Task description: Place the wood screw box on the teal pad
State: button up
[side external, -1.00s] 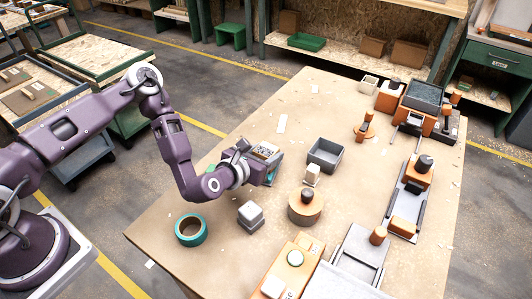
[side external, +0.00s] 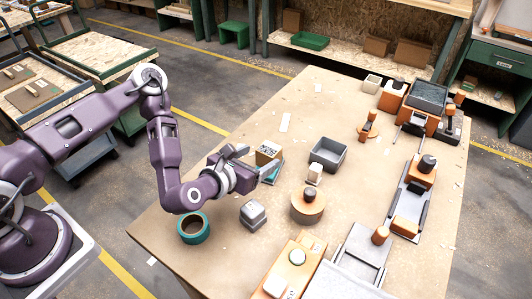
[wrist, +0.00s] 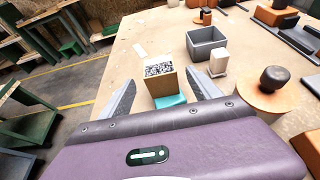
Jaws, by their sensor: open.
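The wood screw box (side external: 268,150) is a small open tan box full of grey screws. It stands upright and appears to rest on the teal pad (side external: 275,172), whose near and right edges show beyond it. In the wrist view the box (wrist: 160,78) sits between and beyond the fingers, with the pad's teal edge (wrist: 171,101) in front of it. My gripper (side external: 250,162) is open and empty, its fingers apart from the box. In the side view my gripper partly hides the pad.
A grey open bin (side external: 327,154) and a white bottle-like block (side external: 314,172) stand to the right of the box. A round wooden piece with a dark knob (side external: 307,204), a grey block (side external: 252,214) and a teal ring (side external: 193,228) are nearer. The table's far left is clear.

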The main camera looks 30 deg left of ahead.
jog(key=shift+v, duration=0.75)
jog(key=w+d+r+m+g+h, duration=0.2)
jog(key=d+r+m+h, duration=0.2)
jog(key=r+m, duration=0.8)
jog(key=s+a+r+m+g+y, duration=0.1)
jog(key=s+a+r+m+g, duration=0.2)
jog(key=m, duration=0.8)
jog(key=s+a+r+m+g+y, duration=0.1)
jog(key=s+a+r+m, duration=0.2)
jog(key=s, duration=0.6)
jog(key=s+a+r+m+g+y, duration=0.1)
jog(key=s+a+r+m, duration=0.3)
jog(key=s, duration=0.5)
jog(key=s+a+r+m+g+y, duration=0.1)
jog(key=s+a+r+m, duration=0.2)
jog(key=s+m, duration=0.3)
jog(key=s, duration=0.3)
jog(key=shift+s+a+r, duration=0.2)
jog(key=shift+r, duration=0.05)
